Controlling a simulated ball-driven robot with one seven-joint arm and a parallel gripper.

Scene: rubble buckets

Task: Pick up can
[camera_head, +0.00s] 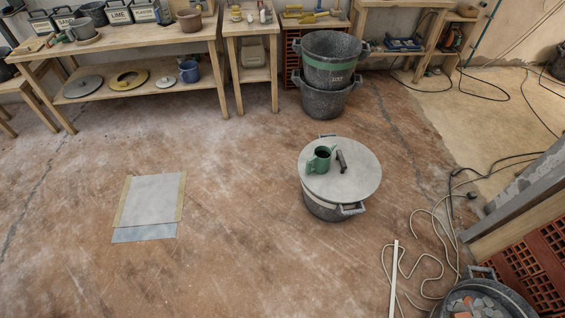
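A small green can (319,161) with a handle or spout at its side stands upright on the round grey lid (356,184), left of the lid's dark handle (341,160). The lid covers a dark bucket (325,209) that stands alone on the brown floor, right of the middle of the view. The top of the can is open and its inside looks dark. My gripper is not in view, so its place relative to the can does not show.
Stacked dark buckets (333,75) stand behind. Wooden benches (140,44) line the back. A rubble bucket (505,293), bricks (538,270), loose cables (448,230) and a white strip (394,282) lie at the right. The floor left of the lidded bucket is clear except a flat grey sheet (153,200).

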